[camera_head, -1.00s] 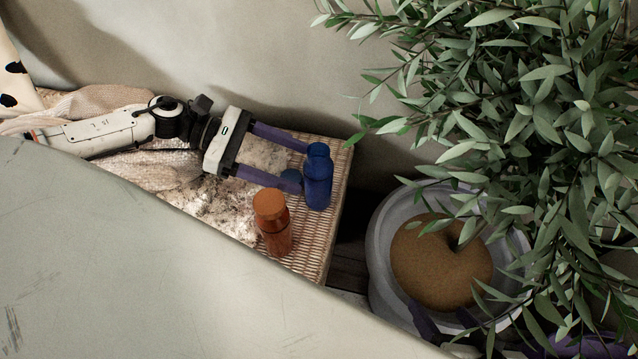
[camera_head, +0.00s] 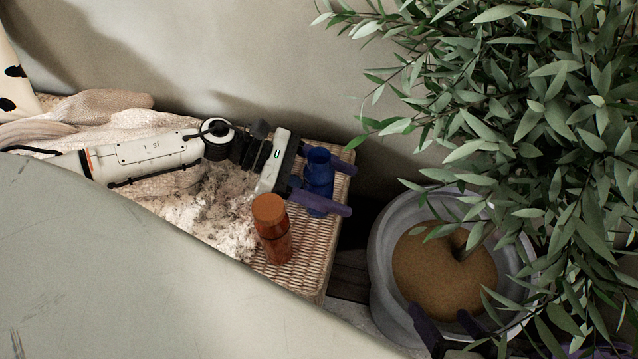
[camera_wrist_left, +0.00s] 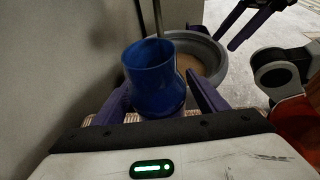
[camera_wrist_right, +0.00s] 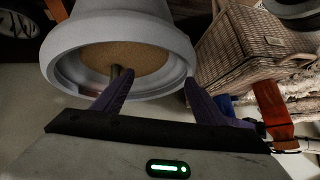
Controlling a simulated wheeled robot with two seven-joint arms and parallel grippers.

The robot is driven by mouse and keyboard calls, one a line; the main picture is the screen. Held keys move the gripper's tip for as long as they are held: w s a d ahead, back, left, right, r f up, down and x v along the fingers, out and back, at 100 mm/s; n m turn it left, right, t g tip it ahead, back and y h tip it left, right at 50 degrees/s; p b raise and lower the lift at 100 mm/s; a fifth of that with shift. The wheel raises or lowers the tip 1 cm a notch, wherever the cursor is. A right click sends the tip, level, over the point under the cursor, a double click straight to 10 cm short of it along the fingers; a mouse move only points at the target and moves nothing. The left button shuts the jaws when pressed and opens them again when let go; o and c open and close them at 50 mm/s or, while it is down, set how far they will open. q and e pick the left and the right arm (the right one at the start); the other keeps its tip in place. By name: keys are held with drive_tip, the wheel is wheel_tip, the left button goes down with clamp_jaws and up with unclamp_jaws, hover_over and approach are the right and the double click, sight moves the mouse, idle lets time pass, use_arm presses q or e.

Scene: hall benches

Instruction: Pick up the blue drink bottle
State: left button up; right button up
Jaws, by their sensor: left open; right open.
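The blue drink bottle (camera_head: 318,172) stands upright near the right end of the wicker bench top. My left gripper (camera_head: 350,189) is open, with one purple finger on each side of the bottle. In the left wrist view the bottle (camera_wrist_left: 153,80) stands between the fingers (camera_wrist_left: 160,98), close to the palm. I cannot tell whether the fingers touch it. My right gripper (camera_head: 448,328) is at the bottom of the head view, in front of the planter. In the right wrist view it is open and empty (camera_wrist_right: 150,90).
An orange bottle (camera_head: 272,230) stands just in front of my left gripper on the wicker bench (camera_head: 312,262). A grey planter (camera_head: 383,265) with a leafy plant (camera_head: 530,130) is at the right. A pale surface (camera_head: 130,270) fills the lower left foreground. A wall is behind.

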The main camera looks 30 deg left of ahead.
use_arm(q)
drive_tip(key=c, duration=1.3)
